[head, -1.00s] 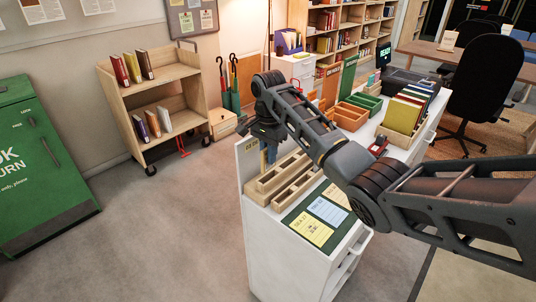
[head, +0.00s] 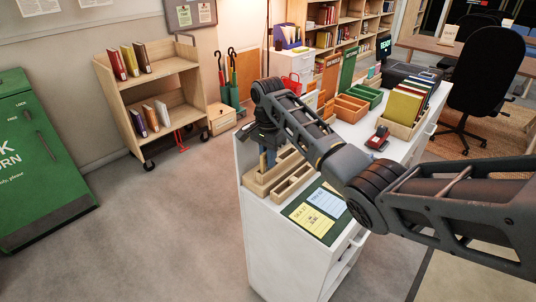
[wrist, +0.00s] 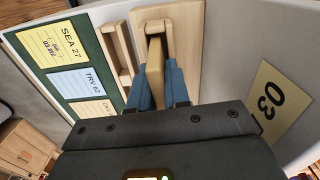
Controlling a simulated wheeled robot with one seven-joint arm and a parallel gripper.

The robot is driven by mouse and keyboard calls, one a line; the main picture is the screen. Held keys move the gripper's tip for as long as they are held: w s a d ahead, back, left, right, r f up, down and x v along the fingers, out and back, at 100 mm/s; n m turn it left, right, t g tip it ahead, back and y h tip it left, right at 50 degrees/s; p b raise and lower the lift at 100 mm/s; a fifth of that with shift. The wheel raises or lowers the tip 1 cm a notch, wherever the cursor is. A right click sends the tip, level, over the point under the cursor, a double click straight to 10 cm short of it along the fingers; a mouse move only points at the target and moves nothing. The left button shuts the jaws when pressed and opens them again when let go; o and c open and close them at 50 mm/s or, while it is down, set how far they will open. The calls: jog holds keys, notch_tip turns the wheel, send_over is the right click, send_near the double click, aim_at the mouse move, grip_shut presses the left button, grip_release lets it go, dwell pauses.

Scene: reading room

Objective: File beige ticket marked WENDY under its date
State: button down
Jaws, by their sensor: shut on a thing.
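My gripper (wrist: 168,95) has blue fingers and is shut on the beige ticket (wrist: 155,55), seen nearly edge-on in the wrist view. No marking on the ticket is legible. The ticket's far end is over or in the larger slot of the wooden holder (wrist: 188,25); I cannot tell how deep. A narrower wooden slot (wrist: 110,45) runs beside it. In the head view my gripper (head: 267,162) is low at the wooden holder (head: 258,187), and the ticket is hidden.
Behind my arm are orange trays (head: 350,107), green trays, a red device (head: 378,139) and a book crate (head: 402,128).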

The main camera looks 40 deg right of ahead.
jog(key=c, duration=1)
grip_release()
notch_tip(320, 180, up, 8)
jog(key=shift+f, duration=0.1)
jog(key=shift+s, duration=0.1)
